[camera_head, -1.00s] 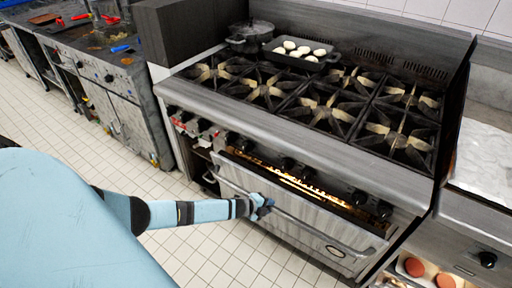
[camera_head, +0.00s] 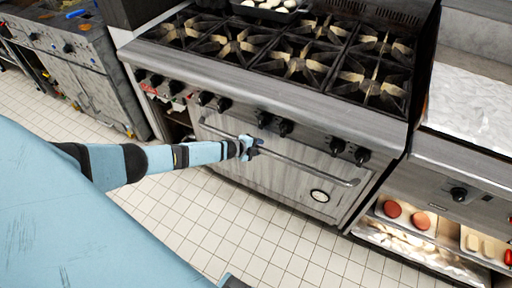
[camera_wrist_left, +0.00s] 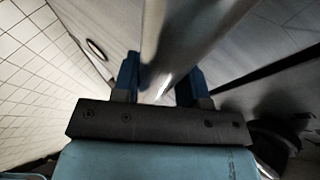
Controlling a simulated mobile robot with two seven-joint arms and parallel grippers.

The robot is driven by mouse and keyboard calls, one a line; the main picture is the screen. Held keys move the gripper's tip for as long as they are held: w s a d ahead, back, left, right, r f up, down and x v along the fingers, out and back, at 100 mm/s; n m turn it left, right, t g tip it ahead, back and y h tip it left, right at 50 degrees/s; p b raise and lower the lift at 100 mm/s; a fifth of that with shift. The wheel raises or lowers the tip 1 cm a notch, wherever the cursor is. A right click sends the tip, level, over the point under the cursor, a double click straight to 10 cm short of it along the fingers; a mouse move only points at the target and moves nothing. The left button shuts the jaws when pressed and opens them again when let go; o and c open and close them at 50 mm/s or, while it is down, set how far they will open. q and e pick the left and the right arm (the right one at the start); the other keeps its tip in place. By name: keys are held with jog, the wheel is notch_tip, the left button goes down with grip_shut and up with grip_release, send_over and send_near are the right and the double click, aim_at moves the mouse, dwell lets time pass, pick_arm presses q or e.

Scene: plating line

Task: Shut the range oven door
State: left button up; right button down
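The range oven door (camera_head: 290,172) is the ribbed metal front below the knobs in the head view, with a round badge low on its right. It stands upright and looks flush or nearly flush with the range front; no glowing gap shows. Its bar handle (camera_head: 310,169) runs across the upper part. My left gripper (camera_head: 252,147) is at the handle, left of its middle. In the left wrist view the bar (camera_wrist_left: 172,55) passes between the two blue fingers (camera_wrist_left: 160,85), which look closed around it. My right gripper is out of view.
The range top (camera_head: 290,50) has black grates and a pan (camera_head: 262,10) of white round items at the back. Control knobs (camera_head: 285,127) line the front above the handle. A counter with lit shelves (camera_head: 425,215) stands right. Tiled floor in front is clear.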

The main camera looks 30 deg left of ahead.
pick_arm(q)
jog(key=shift+o, duration=1.2)
jog(key=shift+w+d+f, duration=0.1)
jog(key=shift+w, duration=0.15)
jog(key=shift+s, duration=0.15)
jog(key=shift+s, duration=0.15)
jog(key=p+v, duration=0.2)
jog(key=v, duration=1.1)
jog(key=shift+r, duration=0.3)
